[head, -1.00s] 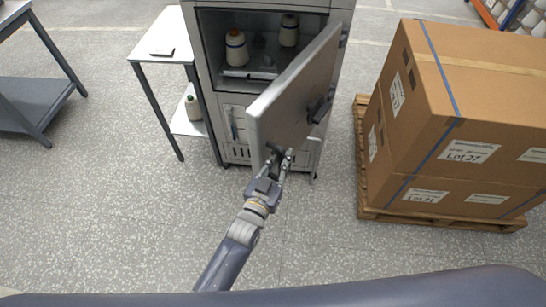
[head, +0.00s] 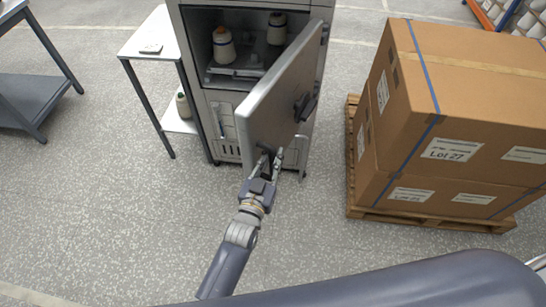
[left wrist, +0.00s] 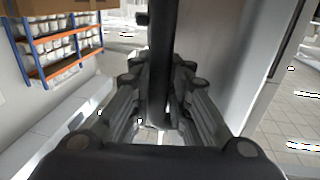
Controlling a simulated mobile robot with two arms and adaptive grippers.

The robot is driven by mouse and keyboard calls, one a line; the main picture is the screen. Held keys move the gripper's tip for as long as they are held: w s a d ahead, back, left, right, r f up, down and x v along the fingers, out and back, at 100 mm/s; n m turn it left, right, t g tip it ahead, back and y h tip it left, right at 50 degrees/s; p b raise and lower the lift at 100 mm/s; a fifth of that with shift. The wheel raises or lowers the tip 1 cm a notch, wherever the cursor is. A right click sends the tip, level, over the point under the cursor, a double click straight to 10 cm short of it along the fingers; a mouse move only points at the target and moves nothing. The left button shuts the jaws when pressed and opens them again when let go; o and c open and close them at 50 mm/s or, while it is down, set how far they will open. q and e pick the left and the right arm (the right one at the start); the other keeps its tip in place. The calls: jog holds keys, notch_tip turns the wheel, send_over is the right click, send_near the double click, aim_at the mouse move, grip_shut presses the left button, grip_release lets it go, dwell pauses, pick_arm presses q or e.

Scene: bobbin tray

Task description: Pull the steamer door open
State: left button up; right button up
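The steamer (head: 228,135) is a grey metal cabinet with its upper compartment showing. Its door (head: 275,110) stands partway open, swung toward me from the right side, with its free edge at the left. My left gripper (head: 271,160) is at the lower part of the door near this free edge. In the left wrist view its fingers (left wrist: 160,115) lie on both sides of a dark upright handle bar (left wrist: 160,70) and look closed on it. A pale panel, likely the door, stands right of the bar. My right gripper is not in view.
Bobbins (head: 224,44) stand inside the steamer. A small white side table (head: 148,35) is at its left, with a bobbin (head: 183,104) on the lower shelf. Strapped cartons (head: 460,90) on a wooden pallet (head: 430,220) stand at the right. The floor around my arm is clear.

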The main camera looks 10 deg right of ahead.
pick_arm(q)
jog(key=o, duration=0.4)
jog(key=shift+s+a+f, duration=0.15)
jog(key=shift+f, duration=0.1)
jog(key=shift+c, duration=0.2)
jog(key=shift+r, duration=0.25)
jog(key=v, duration=1.2)
